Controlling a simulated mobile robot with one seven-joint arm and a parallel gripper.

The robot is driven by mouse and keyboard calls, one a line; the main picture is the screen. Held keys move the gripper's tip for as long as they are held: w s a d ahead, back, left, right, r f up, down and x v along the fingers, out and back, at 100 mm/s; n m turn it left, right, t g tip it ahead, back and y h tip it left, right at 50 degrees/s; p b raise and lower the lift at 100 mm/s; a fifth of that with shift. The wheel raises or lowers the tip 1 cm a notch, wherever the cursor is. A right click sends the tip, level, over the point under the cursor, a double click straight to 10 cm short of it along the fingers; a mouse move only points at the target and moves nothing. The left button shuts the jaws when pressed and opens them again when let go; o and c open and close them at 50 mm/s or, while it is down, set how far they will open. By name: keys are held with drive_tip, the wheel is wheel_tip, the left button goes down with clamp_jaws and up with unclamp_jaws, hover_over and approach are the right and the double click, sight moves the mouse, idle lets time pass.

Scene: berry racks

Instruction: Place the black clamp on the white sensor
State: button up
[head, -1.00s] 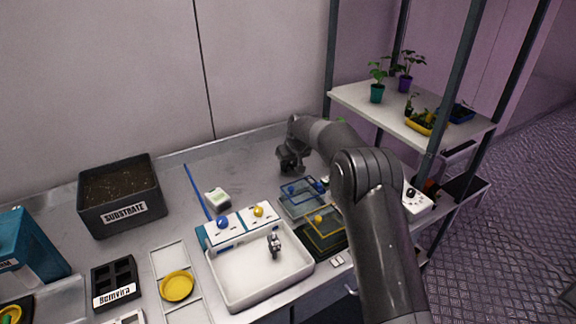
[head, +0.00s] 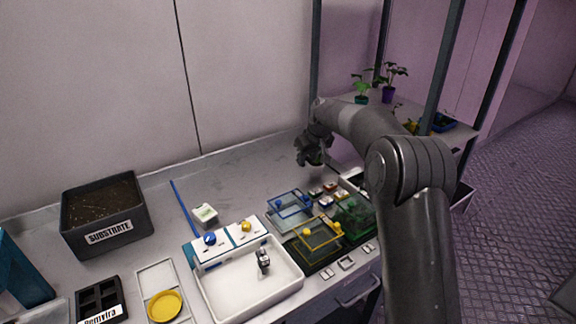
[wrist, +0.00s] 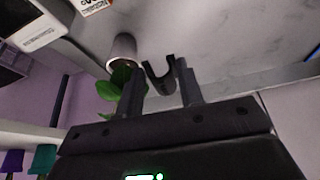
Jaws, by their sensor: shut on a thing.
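My gripper (head: 314,150) is over the back of the bench, at the right, near the rack. In the wrist view my gripper (wrist: 160,78) is shut on a dark forked piece, the black clamp (wrist: 162,88); its two prongs point away from me. A small white block with a green mark (head: 204,215) lies on the bench left of the gripper. I cannot tell which white thing is the sensor.
A white tray (head: 209,304), a blue-framed rack (head: 284,224) and a yellow-framed rack (head: 322,247) stand along the front. A black substrate box (head: 134,212) is at the left. Metal shelf posts (head: 447,75) rise at the right. The back middle of the bench is clear.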

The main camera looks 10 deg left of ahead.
drive_tip(key=shift+s+d+r, duration=0.1)
drive_tip(key=shift+d+r, duration=0.15)
drive_tip(key=shift+d, duration=0.05)
drive_tip(key=s+a+r, duration=0.2)
drive_tip(key=s+a, duration=0.6)
hover_over(205, 213)
drive_tip(key=s+d, duration=0.1)
drive_tip(key=shift+n, duration=0.4)
drive_tip(key=f, duration=0.4)
drive_tip(key=shift+d+f, duration=0.15)
drive_tip(key=shift+d, duration=0.05)
drive_tip(key=shift+a+f, duration=0.2)
drive_tip(key=shift+f, duration=1.95)
drive_tip(key=shift+f, duration=0.1)
drive_tip(key=o, duration=1)
drive_tip(key=shift+c, duration=0.2)
